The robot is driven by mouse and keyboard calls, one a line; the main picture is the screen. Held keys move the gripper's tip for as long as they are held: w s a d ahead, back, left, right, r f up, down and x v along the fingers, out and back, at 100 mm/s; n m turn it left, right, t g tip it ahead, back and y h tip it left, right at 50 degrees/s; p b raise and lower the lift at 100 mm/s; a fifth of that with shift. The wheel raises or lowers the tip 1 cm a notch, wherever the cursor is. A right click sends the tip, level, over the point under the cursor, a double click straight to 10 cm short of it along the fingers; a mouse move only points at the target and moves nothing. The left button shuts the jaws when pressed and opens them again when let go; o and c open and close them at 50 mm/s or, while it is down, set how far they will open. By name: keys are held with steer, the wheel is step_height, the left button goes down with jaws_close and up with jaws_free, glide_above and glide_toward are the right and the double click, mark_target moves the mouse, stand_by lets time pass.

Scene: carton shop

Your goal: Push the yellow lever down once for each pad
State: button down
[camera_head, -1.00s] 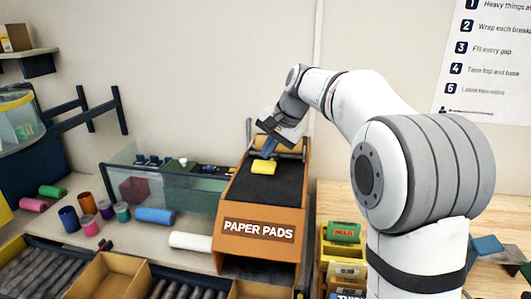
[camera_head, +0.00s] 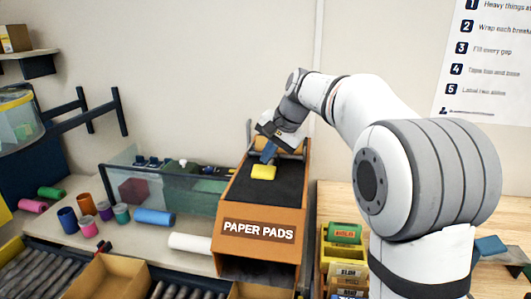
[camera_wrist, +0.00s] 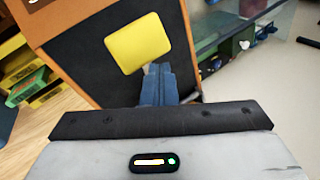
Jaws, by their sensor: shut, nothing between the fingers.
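The yellow lever (camera_head: 263,172) is a small yellow paddle on the dark sloped top of the orange-brown paper pads machine (camera_head: 258,231). In the wrist view the yellow lever (camera_wrist: 138,43) is a rounded yellow block just beyond my fingertips. My gripper (camera_head: 267,154) is shut and empty, its blue fingers pointing down close behind the lever. In the wrist view my gripper (camera_wrist: 158,70) overlaps the lever's near edge; I cannot tell whether they touch. No paper pad is clearly visible; the machine's front opening is dark.
An open cardboard carton (camera_head: 108,277) stands on the rollers at the front left. A glass-sided bin (camera_head: 165,185) is left of the machine. Coloured rolls, among them a blue one (camera_head: 155,217), lie on the bench. Yellow trays (camera_head: 338,250) stand to the right.

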steer(key=shift+s+a+f+b, duration=0.1)
steer(key=shift+s+f+b, duration=0.1)
steer(key=shift+f+b, duration=0.25)
stand_by(0.4)
steer(key=shift+r, duration=0.1)
stand_by(0.5)
steer(key=r+p, duration=0.1)
steer(key=w+r+p, duration=0.1)
steer(key=p, duration=0.1)
steer(key=w+r+p, duration=0.1)
steer(key=r+p, duration=0.1)
steer(key=shift+d+r, duration=0.1)
steer(key=shift+d, duration=0.1)
steer(key=shift+w+d+r+p, duration=0.1)
steer(key=shift+w+r+p, duration=0.3)
steer(key=shift+p, duration=0.4)
steer(key=shift+s, duration=0.1)
steer(key=shift+r, duration=0.1)
